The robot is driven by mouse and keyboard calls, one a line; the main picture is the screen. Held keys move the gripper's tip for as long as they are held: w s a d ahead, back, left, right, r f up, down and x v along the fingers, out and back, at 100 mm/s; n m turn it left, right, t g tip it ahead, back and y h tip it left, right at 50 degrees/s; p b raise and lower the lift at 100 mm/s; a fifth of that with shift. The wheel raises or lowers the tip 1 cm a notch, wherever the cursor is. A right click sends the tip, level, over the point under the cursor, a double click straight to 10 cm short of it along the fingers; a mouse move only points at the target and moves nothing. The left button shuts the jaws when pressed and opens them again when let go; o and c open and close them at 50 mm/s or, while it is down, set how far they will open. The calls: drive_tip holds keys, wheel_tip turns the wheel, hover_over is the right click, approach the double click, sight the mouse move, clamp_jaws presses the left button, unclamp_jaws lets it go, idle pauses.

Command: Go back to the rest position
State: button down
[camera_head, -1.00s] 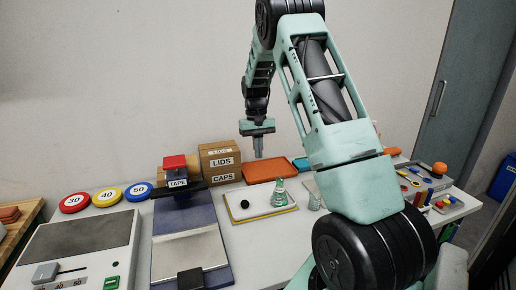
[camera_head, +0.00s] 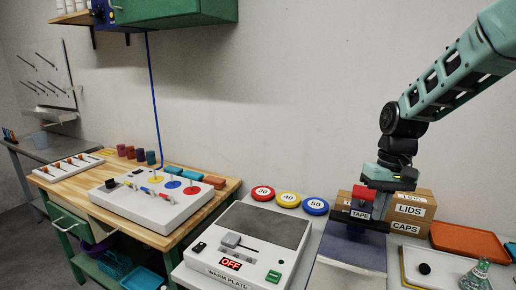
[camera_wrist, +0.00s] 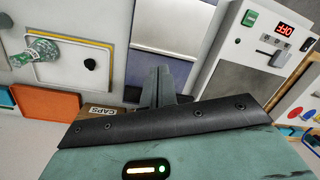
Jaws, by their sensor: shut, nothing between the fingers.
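My gripper (camera_head: 379,203) hangs from the mint-green arm at the right of the head view. It points down, empty, over the bench by the red and black tape dispenser (camera_head: 361,201) and the cardboard LIDS and CAPS boxes (camera_head: 408,222). In the wrist view my gripper (camera_wrist: 160,75) has its two grey fingers together with nothing between them. The blue-grey board (camera_wrist: 172,14) lies below the fingers there. How far the fingertips are above the bench is hard to tell.
The warm plate (camera_head: 245,238) reads OFF. Numbered discs (camera_head: 289,199) lie behind it. A wooden-topped bench (camera_head: 160,236) with a white panel stands at left, under a green cabinet (camera_head: 175,12). An orange tray (camera_head: 470,241) and a conical flask (camera_head: 476,277) are at right.

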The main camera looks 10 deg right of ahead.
drive_tip(key=s+a+r+n, duration=0.1)
drive_tip(key=s+a+n, duration=0.2)
drive_tip(key=s+a, duration=0.6)
drive_tip(key=s+a+n, duration=0.2)
drive_tip(key=s+a, duration=0.3)
drive_tip(key=s, duration=0.3)
drive_tip(key=s+a+f+n+t, duration=0.1)
drive_tip(key=s+a+n, duration=0.2)
drive_tip(key=s+a, duration=0.2)
drive_tip(key=s, duration=0.3)
drive_tip(key=shift+s+a+f+n+h, duration=0.15)
drive_tip(key=shift+a+f+n+h, duration=0.15)
drive_tip(key=shift+h, duration=0.1)
